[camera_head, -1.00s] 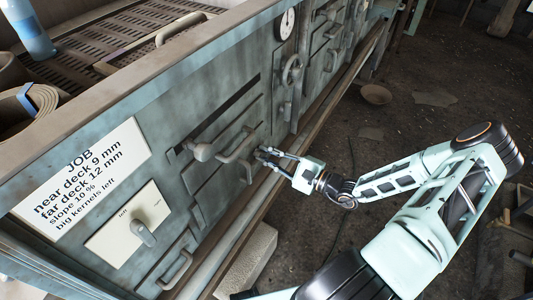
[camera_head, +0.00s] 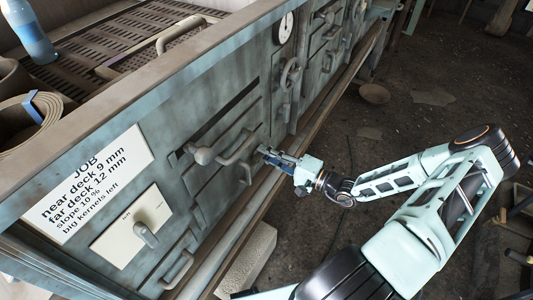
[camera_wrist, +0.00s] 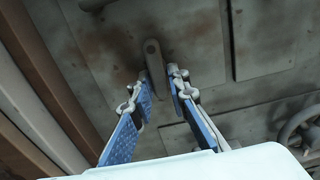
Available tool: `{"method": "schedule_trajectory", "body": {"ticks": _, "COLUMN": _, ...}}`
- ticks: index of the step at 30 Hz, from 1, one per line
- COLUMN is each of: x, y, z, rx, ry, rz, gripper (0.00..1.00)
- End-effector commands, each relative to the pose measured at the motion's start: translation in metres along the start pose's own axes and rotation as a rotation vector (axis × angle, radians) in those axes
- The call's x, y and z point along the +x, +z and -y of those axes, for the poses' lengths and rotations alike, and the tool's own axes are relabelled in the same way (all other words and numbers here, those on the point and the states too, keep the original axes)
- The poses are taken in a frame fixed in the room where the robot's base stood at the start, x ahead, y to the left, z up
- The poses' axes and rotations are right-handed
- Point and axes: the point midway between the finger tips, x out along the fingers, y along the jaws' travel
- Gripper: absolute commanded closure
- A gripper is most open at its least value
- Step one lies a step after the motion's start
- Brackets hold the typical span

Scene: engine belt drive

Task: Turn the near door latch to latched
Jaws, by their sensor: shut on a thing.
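The near door latch is a short grey lever (camera_wrist: 153,62) with a rounded end, on the green-grey door panel in the wrist view. Its far end shows past my fingertips, and its lower part runs down between them. My gripper (camera_wrist: 162,85) is shut on this lever, one blue-padded finger on each side. In the head view my gripper (camera_head: 267,152) reaches the machine's side panel from the right and mostly hides the latch. A curved door handle (camera_head: 237,151) sits just left of it.
A rounded knob lever (camera_head: 204,155) and a smaller handle (camera_head: 246,173) are close by on the panel. A handwheel (camera_head: 291,74) sits farther along. A wooden rail (camera_head: 256,201) runs below. The floor to the right is mostly open.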

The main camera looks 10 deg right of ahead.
Motion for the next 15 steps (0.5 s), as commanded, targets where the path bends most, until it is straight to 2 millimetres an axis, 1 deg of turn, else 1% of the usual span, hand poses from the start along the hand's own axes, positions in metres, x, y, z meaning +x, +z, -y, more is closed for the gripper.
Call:
{"method": "schedule_trajectory", "body": {"ticks": 1, "x": 0.0004, "y": 0.0022, "z": -0.0002, "rx": -0.004, "ry": 0.0, "rz": 0.004, "gripper": 1.0}}
{"method": "schedule_trajectory", "body": {"ticks": 14, "x": 0.0004, "y": 0.0027, "z": -0.0007, "rx": -0.009, "ry": 0.001, "rz": 0.005, "gripper": 1.0}}
{"method": "schedule_trajectory", "body": {"ticks": 15, "x": 0.0005, "y": 0.0027, "z": -0.0007, "rx": -0.009, "ry": 0.001, "rz": 0.005, "gripper": 0.8}}
